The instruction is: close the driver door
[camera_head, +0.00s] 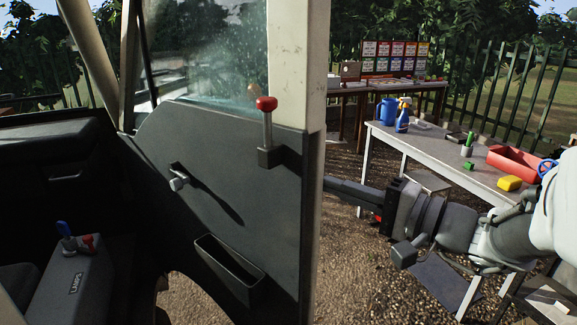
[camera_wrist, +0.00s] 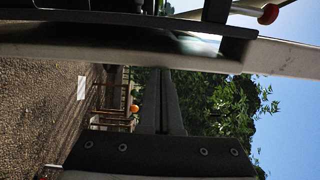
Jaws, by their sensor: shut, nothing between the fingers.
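The driver door (camera_head: 225,190) stands open in the head view, its dark inner panel facing me and its pale frame edge (camera_head: 313,150) on the right. A red-topped lever (camera_head: 266,125) and a small inner handle (camera_head: 178,178) are on the panel. My gripper (camera_head: 335,187) is shut and empty, to the right of the door, its fingers pointing left at the edge. The fingertips meet or pass behind that edge; I cannot tell whether they touch. In the wrist view, the fingers (camera_wrist: 163,100) reach up to the pale door edge (camera_wrist: 130,55).
A work table (camera_head: 440,158) on the right holds a blue jug (camera_head: 387,111), a spray bottle (camera_head: 403,115), a red bin (camera_head: 515,163) and a yellow sponge (camera_head: 510,183). A dark cab interior (camera_head: 60,180) is on the left. Gravel (camera_head: 360,270) lies below.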

